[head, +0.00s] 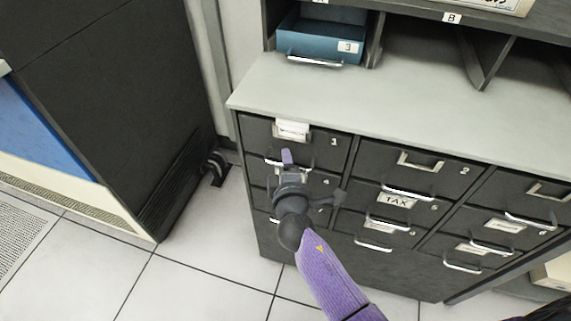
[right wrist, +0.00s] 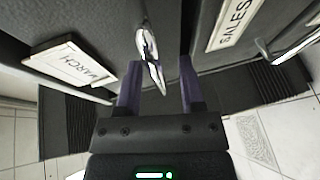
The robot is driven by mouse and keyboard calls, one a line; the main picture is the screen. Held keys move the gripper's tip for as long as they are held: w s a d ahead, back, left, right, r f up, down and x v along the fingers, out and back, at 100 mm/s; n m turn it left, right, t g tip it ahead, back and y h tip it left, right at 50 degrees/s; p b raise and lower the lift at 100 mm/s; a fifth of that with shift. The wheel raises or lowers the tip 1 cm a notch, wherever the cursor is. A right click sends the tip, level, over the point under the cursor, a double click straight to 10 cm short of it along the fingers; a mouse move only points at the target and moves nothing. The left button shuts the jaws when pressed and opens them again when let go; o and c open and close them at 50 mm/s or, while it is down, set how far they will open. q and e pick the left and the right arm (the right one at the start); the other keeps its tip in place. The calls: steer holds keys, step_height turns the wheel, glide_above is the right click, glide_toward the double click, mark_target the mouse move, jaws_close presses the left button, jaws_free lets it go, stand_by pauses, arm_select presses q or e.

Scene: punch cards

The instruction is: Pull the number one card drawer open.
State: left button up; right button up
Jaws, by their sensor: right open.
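The number one card drawer (head: 318,145) is the top left drawer of the dark cabinet, with a white label card and a "1" on its front. It looks shut, flush with its neighbours. Its chrome handle shows in the right wrist view (right wrist: 150,60), near a card reading MARCH (right wrist: 75,64). My right gripper (head: 287,160) is at this drawer's handle, partly covering it. In the right wrist view its two purple fingers are open, with the handle between them. I cannot tell whether either finger touches it. My left gripper is out of view.
The grey countertop (head: 400,105) lies above the drawers, with a blue drawer box (head: 318,42) marked 3 on a shelf behind. Other handled drawers, one labelled TAX (head: 396,200), are close by.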

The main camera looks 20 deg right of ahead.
jaws_close()
stand_by(0.5)
stand_by(0.8)
